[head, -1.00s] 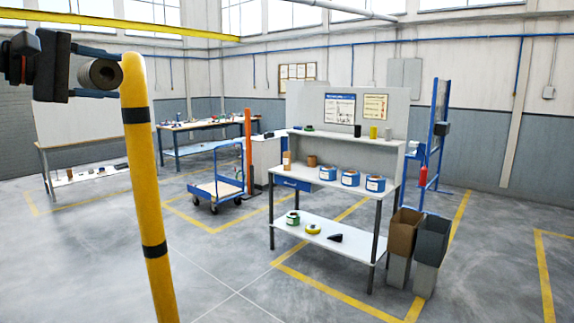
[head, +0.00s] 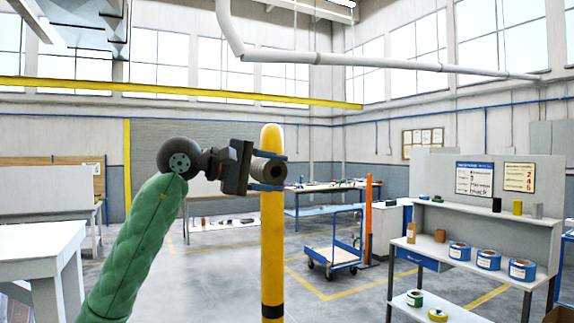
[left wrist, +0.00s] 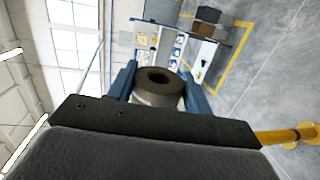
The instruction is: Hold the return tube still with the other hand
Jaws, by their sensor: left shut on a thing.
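My left gripper (head: 266,172) is shut on a short grey-brown roll (head: 270,175) with a hole through its middle. In the left wrist view the roll (left wrist: 158,85) sits between the two blue fingers (left wrist: 158,92). A yellow upright tube (head: 272,240) with a rounded top and a black band stands right by the gripper in the head view. I cannot tell whether the roll touches it, or whether it is the return tube. A yellow tube (left wrist: 285,137) also shows at the right of the left wrist view. My right gripper is out of view.
A workbench (head: 440,255) with several blue-and-white rolls stands at the right. A blue cart (head: 335,252) is on the floor in the middle. A white table (head: 35,245) is at the left. Open floor lies between them.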

